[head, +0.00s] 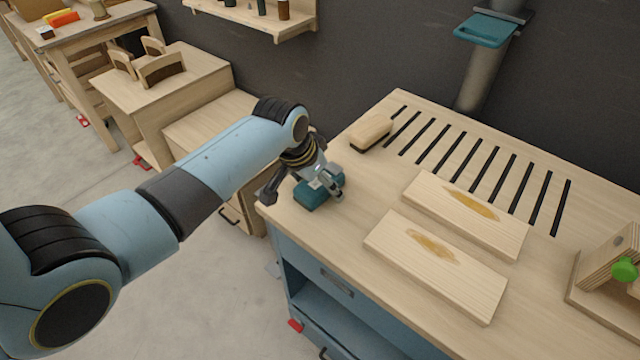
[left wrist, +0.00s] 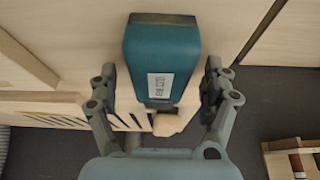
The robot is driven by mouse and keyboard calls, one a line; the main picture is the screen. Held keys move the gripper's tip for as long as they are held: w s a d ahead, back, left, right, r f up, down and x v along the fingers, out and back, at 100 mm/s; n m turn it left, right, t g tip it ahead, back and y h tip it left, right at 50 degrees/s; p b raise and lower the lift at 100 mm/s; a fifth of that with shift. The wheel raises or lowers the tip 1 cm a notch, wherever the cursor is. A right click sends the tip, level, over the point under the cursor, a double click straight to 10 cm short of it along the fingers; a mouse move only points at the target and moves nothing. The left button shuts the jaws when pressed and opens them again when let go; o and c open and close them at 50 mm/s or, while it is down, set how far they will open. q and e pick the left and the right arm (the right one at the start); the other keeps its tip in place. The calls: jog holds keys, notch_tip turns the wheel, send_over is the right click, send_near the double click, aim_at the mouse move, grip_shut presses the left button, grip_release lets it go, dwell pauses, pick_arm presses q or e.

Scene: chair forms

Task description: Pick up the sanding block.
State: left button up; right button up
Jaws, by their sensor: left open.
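The sanding block (head: 318,196) is a teal block near the left corner of the slatted workbench. In the left wrist view the teal block (left wrist: 160,60) carries a small white printed label. My left gripper (head: 308,183) is over it in the head view and partly hides it. In the left wrist view my left gripper (left wrist: 161,85) is open, with a finger to each side of the block and visible gaps between. I cannot tell how far above the block the fingertips are. My right gripper is in neither view.
The workbench (head: 375,285) also holds a wooden-backed brush (head: 371,133), two boards with yellowish stains (head: 465,213) (head: 435,265) and a wooden fixture with a green knob (head: 625,270). Dark slots (head: 480,160) cut the bench's back part. Lower wooden cabinets (head: 205,125) stand to the left.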

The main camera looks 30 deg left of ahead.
pick_arm(q)
jog(key=shift+r, duration=0.1)
jog(key=c, duration=1.3)
